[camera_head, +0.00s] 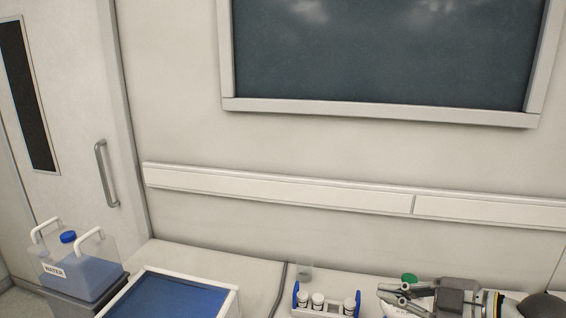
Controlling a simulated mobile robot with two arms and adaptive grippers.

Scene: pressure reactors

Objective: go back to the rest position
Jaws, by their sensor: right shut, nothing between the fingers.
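My right gripper (391,294) shows at the bottom right, pointing left, above the bench. It is shut, with nothing held in it. The right arm comes in from the right edge and is cut off by the frame. A green round thing (409,278) shows just behind the gripper, partly hidden by it. My left gripper is not in view.
A blue and white rack (329,312) with several white-capped vials stands left of my gripper. A blue tray (236,302) with white rims lies further left, beside a water canister (92,277). The wall with a window (380,55) rises behind the bench (215,262).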

